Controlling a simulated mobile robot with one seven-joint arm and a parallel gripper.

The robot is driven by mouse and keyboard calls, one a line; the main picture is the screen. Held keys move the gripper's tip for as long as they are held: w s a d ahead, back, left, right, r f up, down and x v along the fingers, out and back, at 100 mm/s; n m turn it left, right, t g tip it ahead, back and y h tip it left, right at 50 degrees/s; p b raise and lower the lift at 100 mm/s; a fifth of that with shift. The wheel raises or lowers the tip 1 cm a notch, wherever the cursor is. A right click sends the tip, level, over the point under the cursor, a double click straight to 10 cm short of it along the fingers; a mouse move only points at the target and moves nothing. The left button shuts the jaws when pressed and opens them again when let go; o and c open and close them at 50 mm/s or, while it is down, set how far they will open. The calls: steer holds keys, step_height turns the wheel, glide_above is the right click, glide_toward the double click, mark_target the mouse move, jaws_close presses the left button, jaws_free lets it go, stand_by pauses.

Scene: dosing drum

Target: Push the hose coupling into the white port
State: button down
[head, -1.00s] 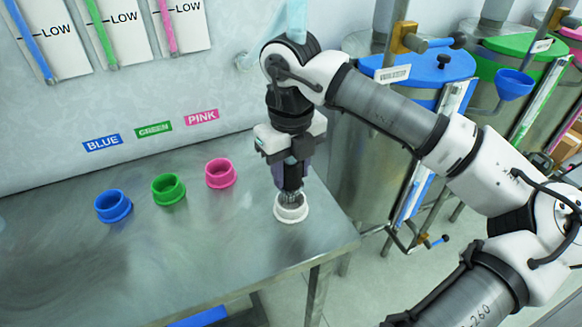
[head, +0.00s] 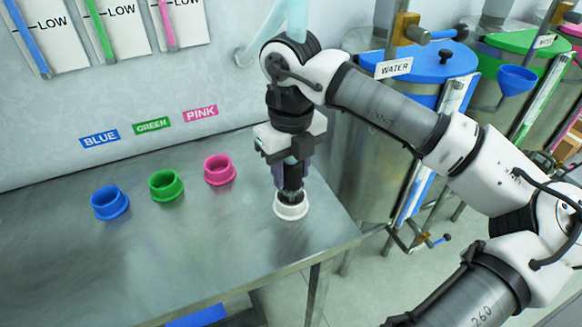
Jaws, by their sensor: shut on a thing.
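The white port (head: 291,211) is a round white ring near the right end of the steel table. My gripper (head: 292,170) points straight down above it, shut on the dark hose coupling (head: 291,187). The coupling is upright, and its metallic lower end is at the mouth of the white port, seemingly inside the ring. How deep it sits is hidden by the rim. A pale translucent blue hose (head: 297,20) shows above, behind my wrist.
Blue (head: 110,203), green (head: 165,186) and pink (head: 220,170) ring ports stand to the left on the steel table (head: 200,255). Metal drums with blue (head: 440,62) and green lids stand at the right, close to my arm. The table's front left area is clear.

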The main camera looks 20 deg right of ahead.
steer(key=shift+f+b, duration=0.95)
steer(key=shift+f, duration=0.05)
steer(key=c, duration=0.8)
jaws_free()
steer(key=shift+r+p, duration=1.9)
steer(key=shift+r, duration=1.65)
steer(key=shift+s+f, duration=0.1)
